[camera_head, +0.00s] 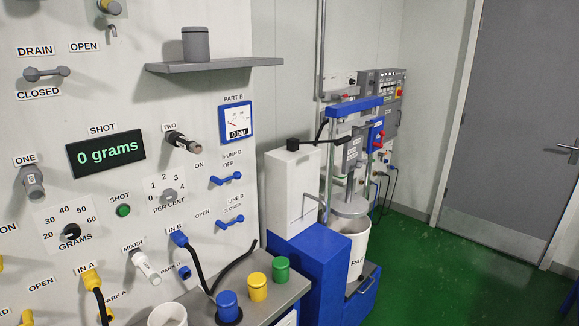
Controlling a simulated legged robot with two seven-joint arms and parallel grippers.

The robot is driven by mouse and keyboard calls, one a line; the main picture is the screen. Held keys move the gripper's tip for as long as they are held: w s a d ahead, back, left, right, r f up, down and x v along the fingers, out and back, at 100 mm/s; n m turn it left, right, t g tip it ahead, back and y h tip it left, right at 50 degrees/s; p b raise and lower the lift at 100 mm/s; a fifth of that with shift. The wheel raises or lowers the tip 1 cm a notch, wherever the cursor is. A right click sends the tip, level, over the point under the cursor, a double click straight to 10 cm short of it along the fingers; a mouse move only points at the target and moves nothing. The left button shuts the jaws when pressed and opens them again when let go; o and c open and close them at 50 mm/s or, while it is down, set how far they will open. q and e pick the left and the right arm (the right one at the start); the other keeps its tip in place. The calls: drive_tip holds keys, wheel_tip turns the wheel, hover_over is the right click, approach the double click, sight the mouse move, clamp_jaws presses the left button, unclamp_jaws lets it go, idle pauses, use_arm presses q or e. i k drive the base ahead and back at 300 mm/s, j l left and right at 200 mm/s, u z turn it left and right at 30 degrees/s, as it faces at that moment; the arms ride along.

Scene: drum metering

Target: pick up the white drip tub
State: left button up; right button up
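A white round tub (168,316) stands at the bottom edge of the head view, on the grey bench top (193,296) below the mixer nozzle. Its open rim shows, and its lower part is cut off by the frame. I see no label on it, but it is the only small white tub in view. Neither of my grippers is in view.
Blue, yellow and green capped containers (258,287) stand right of the tub. Black hoses (196,263) hang from the wall panel close to it. A blue machine with a white pail (352,262) stands further right. The green floor (450,270) before the grey door is clear.

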sight(338, 164)
drive_tip(key=i+l, duration=0.2)
drive_tip(key=i+l+u, duration=0.15)
drive_tip(key=l, duration=0.25)
drive_tip(key=i+l, duration=0.25)
drive_tip(key=i+l+u, duration=0.15)
drive_tip(key=l, duration=0.25)
drive_tip(key=i+l, duration=0.2)
drive_tip(key=l, duration=0.15)
drive_tip(key=i+l+u, duration=0.15)
drive_tip(key=l, duration=0.15)
drive_tip(key=i+l, duration=0.15)
drive_tip(key=l, duration=0.25)
drive_tip(key=i+l, duration=0.15)
drive_tip(key=l, duration=0.2)
drive_tip(key=i+l, duration=0.15)
drive_tip(key=l, duration=0.2)
drive_tip(key=i+l, duration=0.2)
drive_tip(key=l, duration=0.15)
drive_tip(key=i+l, duration=0.15)
drive_tip(key=l, duration=0.2)
drive_tip(key=i+l, duration=0.15)
drive_tip(key=l, duration=0.2)
drive_tip(key=i+l, duration=0.15)
drive_tip(key=l, duration=0.2)
drive_tip(key=u, duration=0.05)
